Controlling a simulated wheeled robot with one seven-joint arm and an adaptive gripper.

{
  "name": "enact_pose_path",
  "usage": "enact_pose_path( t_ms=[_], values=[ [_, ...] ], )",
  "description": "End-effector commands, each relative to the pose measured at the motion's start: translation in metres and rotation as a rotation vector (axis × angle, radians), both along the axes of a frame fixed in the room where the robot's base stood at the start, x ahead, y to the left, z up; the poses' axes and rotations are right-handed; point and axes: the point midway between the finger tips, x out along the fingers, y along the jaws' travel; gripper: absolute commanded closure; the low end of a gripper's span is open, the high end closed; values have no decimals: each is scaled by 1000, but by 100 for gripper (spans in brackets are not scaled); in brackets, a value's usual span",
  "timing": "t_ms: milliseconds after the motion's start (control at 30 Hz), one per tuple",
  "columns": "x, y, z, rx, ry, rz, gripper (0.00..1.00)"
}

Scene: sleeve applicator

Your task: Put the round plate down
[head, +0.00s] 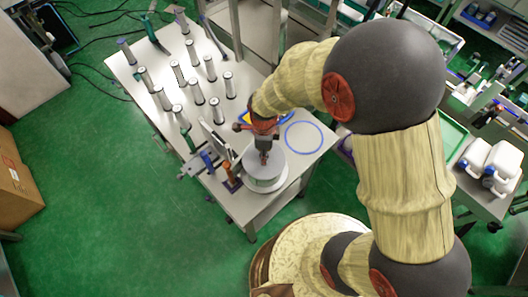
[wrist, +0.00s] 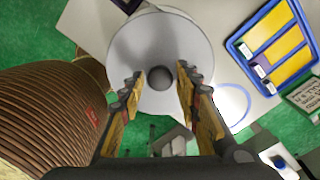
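The round plate (wrist: 125,45) is a pale grey disc with a dark round knob (wrist: 160,78) at its centre. In the head view the plate (head: 279,164) is the top of a round grey body near the table's front right corner. My gripper (wrist: 160,76) is over the plate, with one finger on each side of the knob. A narrow gap shows between each fingertip and the knob, so the gripper looks open. In the head view my gripper (head: 264,156) points down and hides the plate's middle. A blue ring outline (head: 318,149) lies on the table to the right.
Several upright cylinders (head: 197,92) stand on the left part of the white table (head: 245,207). A blue tray with yellow pieces (wrist: 270,45) lies close to the plate. A fixture with a blue handle (head: 208,161) stands left of the plate. The inside of the blue ring is clear.

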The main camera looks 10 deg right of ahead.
Motion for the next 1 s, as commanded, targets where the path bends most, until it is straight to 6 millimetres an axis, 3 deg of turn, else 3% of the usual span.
enact_pose_path(
  t_ms=[133, 533, 1000],
  values=[
    [0, 0, 0, 0, 0, 0, 57],
    [1, 0, 9, 1, -2, 0, 57],
    [1, 0, 97, 1, -3, 0, 57]
  ],
)
